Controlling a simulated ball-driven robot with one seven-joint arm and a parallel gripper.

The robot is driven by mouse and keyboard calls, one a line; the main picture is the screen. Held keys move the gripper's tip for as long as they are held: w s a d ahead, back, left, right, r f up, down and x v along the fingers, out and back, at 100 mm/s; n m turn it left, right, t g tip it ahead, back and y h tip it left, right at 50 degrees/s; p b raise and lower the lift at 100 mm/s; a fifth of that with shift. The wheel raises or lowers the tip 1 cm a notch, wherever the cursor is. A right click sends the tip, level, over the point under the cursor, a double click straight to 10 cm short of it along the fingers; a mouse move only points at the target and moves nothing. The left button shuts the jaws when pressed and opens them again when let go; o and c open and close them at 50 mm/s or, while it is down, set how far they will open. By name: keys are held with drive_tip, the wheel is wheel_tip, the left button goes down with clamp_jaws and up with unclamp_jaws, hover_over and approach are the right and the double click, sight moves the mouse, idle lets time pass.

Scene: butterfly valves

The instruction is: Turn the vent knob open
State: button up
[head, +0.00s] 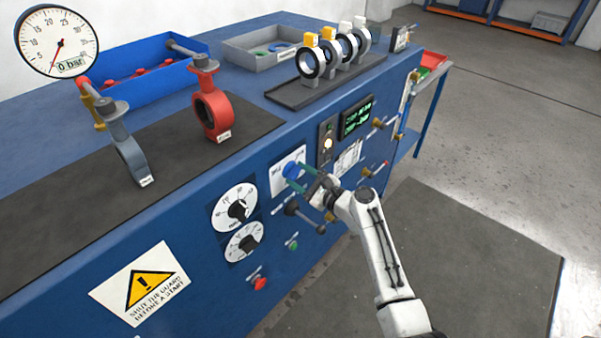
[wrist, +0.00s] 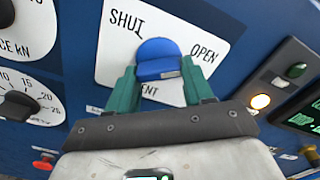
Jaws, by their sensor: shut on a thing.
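The vent knob (head: 292,170) is blue and sits on a white plate on the front of the blue bench. In the wrist view the knob (wrist: 158,60) stands between SHUT at the upper left and OPEN at the right of the plate (wrist: 115,65). Its raised grip points roughly straight out toward me, so its exact setting is hard to read. My gripper (head: 299,177) reaches it from the right in the head view. Its green fingers (wrist: 160,85) are shut on the knob from both sides. The lower part of the plate's lettering is partly hidden by the gripper.
Two black-and-white dials (head: 237,208) are left of the knob. A lever handle (head: 305,217) sticks out just below my gripper. A lit lamp (wrist: 260,101) and a green display (head: 356,117) are to the right. A red button (head: 260,284) is lower down. Open floor lies right of the bench.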

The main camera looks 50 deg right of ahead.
drive_tip(key=shift+m, duration=0.4)
drive_tip(key=o, duration=1)
drive_tip(key=shift+o, duration=0.2)
drive_tip(key=s+b, duration=0.1)
drive_tip(key=s, duration=0.9)
drive_tip(key=shift+s+d, duration=0.15)
drive_tip(key=shift+s, duration=0.2)
